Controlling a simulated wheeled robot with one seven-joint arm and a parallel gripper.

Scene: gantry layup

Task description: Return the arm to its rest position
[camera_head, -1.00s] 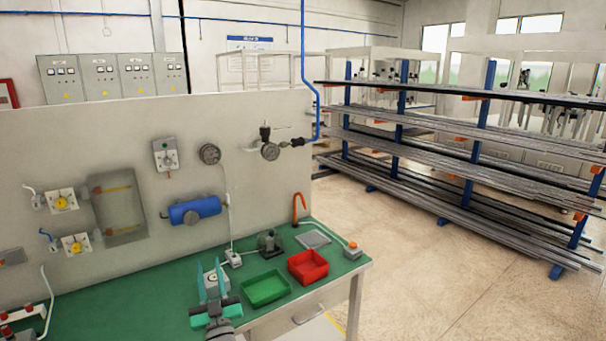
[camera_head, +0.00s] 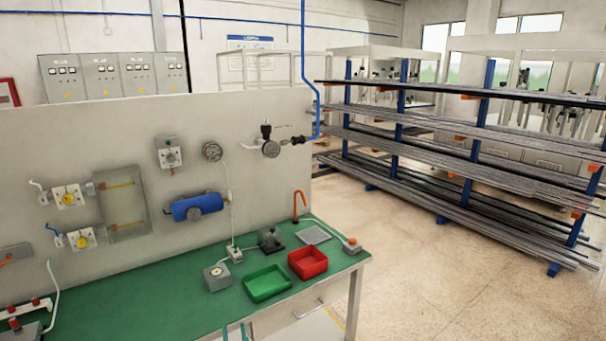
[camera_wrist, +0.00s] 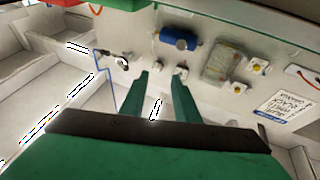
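My gripper (camera_wrist: 161,74) shows in the wrist view with its two green fingers apart and nothing between them. In the head view only the fingertips of my gripper (camera_head: 234,332) show, at the bottom edge in front of the green workbench (camera_head: 150,305). The rest of the arm is out of that view. Past the fingers, the wrist view shows the grey wall panel with the blue cylinder (camera_wrist: 180,39) and a yellow-knobbed fitting (camera_wrist: 238,87).
On the bench stand a green bin (camera_head: 267,283), a red bin (camera_head: 307,262), a grey box with a dial (camera_head: 217,276) and a small dark device (camera_head: 270,240). A rack of long bars (camera_head: 450,155) stands at the right. The floor (camera_head: 430,285) before it is clear.

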